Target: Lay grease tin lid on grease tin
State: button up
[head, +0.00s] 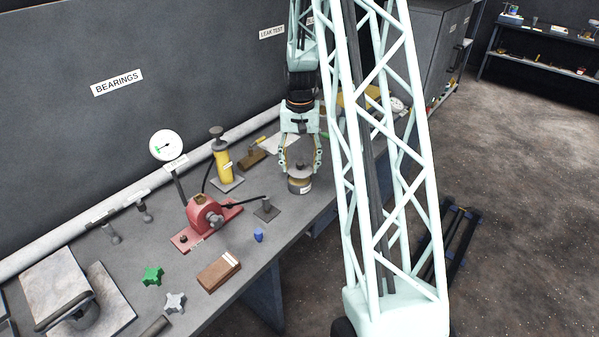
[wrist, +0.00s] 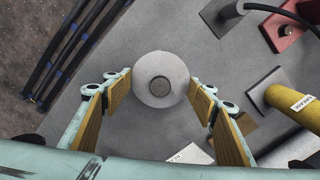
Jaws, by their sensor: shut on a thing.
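The grease tin (head: 300,186) stands on the bench near its front edge, a short round can with a pale label. The grease tin lid (wrist: 145,88) is a round grey disc with a darker round knob in its middle. In the head view the lid (head: 299,172) shows over the tin's top; I cannot tell whether they touch. My gripper (head: 300,168) points down over the tin, its fingers on both sides of the lid, shut on it. In the wrist view my gripper (wrist: 160,98) frames the lid, which hides the tin below.
A yellow cylinder (head: 223,162) on a plate, a red pump-like device (head: 205,216) with a dial gauge (head: 166,145), and a small grey stand (head: 266,209) are to the left. A blue piece (head: 258,235) and a brown block (head: 218,271) lie nearer the front.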

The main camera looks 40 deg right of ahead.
aim_at(299, 171)
jog(key=shift+w+f, duration=0.2)
jog(key=shift+f, duration=1.6)
jog(key=shift+f, duration=0.1)
jog(key=o, duration=0.7)
jog(key=shift+o, duration=0.2)
jog(key=shift+r, duration=0.2)
jog(key=shift+r, duration=5.9)
